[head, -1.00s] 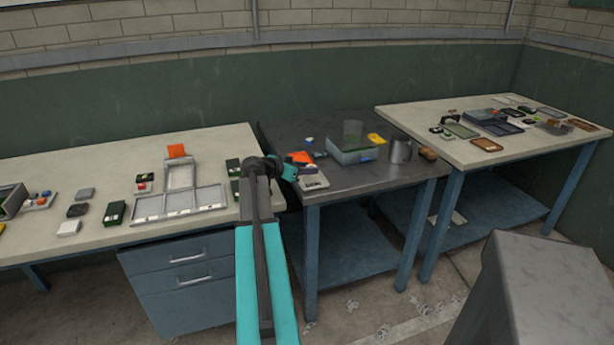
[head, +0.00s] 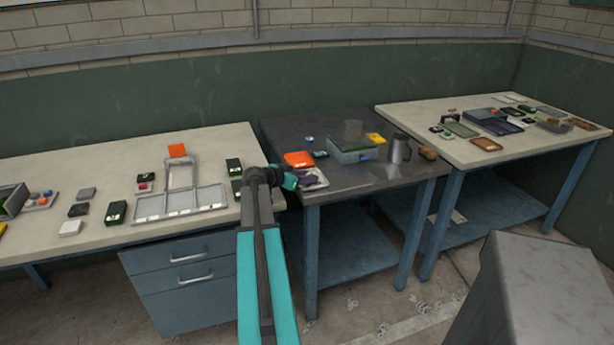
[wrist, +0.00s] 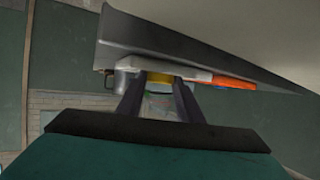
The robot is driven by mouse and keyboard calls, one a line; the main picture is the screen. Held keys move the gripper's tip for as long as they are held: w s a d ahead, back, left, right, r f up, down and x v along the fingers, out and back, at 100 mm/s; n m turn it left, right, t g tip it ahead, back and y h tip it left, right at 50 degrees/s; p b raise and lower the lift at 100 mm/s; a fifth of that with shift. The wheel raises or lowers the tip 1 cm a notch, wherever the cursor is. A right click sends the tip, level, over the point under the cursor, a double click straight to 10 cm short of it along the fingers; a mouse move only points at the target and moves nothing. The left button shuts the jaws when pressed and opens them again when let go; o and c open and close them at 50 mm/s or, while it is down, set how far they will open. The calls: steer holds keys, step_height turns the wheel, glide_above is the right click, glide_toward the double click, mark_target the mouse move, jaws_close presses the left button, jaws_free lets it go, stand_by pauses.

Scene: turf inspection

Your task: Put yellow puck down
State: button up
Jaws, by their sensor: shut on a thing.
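My gripper (wrist: 158,92) is shut on the yellow puck (wrist: 160,78), which shows between the fingertips in the wrist view. In the head view my gripper (head: 301,182) is at the front left of the dark middle table (head: 365,180), beside a pale flat device (head: 314,178). The pale device also shows right behind the fingertips in the wrist view (wrist: 195,74). In the head view the puck is hidden or too small to make out. I cannot tell whether the puck touches the device.
An orange block (head: 298,159) lies just behind the pale device. A clear-walled bin (head: 352,152), a yellow item (head: 376,138) and a metal jug (head: 400,148) stand farther right. The dark table's front right is clear. A left bench (head: 100,236) holds trays and small boxes.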

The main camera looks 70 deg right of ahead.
steer(key=shift+f, duration=0.1)
steer(key=o, duration=1)
steer(key=shift+r, duration=0.25)
steer(key=b+v, duration=0.2)
steer(key=v, duration=1)
steer(key=shift+r, duration=0.1)
